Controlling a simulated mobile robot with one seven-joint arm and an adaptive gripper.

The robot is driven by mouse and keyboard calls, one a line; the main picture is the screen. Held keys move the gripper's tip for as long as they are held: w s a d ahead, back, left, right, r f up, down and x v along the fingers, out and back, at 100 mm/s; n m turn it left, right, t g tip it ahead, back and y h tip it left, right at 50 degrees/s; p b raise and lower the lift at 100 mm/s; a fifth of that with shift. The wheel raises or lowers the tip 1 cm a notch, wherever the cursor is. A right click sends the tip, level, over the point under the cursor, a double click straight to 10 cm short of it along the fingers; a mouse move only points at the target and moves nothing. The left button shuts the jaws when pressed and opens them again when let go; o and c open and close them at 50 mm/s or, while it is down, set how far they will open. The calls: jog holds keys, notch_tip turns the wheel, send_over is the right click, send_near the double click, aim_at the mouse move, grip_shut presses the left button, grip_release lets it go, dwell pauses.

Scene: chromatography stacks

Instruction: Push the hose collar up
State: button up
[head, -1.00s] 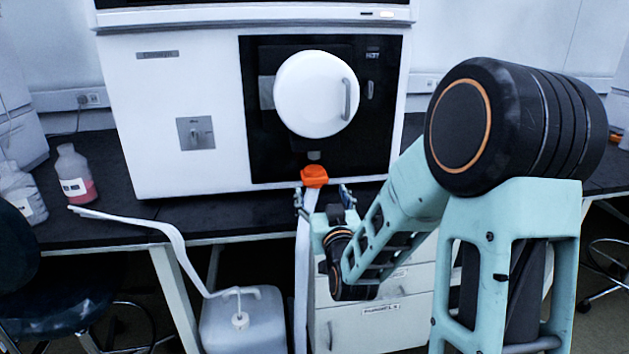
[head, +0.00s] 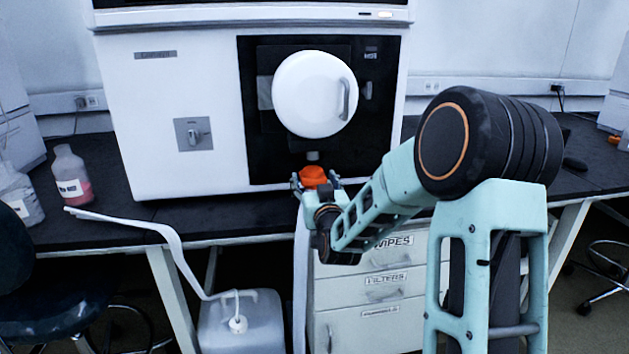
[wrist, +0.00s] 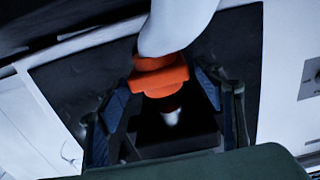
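The orange hose collar (head: 313,176) is on the upper end of the white hose (head: 301,285), just under the small grey port (head: 313,156) on the instrument's dark panel. My gripper (head: 315,182) is at the collar's height, one finger on each side. In the wrist view the collar (wrist: 160,76) sits between the two spread fingers, with narrow gaps showing on both sides. The white hose (wrist: 175,28) leaves it at the top of that view, and a pale tip (wrist: 172,116) shows at its other end. Whether a finger touches the collar is not clear.
The white instrument (head: 165,110) with its round white door (head: 310,95) stands above the collar. The black bench edge (head: 230,232) and a drawer cabinet (head: 375,320) are below and behind my arm. A jug (head: 245,325) stands on the left below the bench.

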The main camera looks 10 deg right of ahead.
aim_at(314, 160)
jog(key=c, duration=1.4)
jog(key=shift+r+p, duration=0.95)
jog(key=shift+r, duration=1.6)
jog(key=shift+c, duration=0.2)
jog(key=o, duration=1.7)
jog(key=shift+f, duration=0.1)
jog(key=s, duration=1.2)
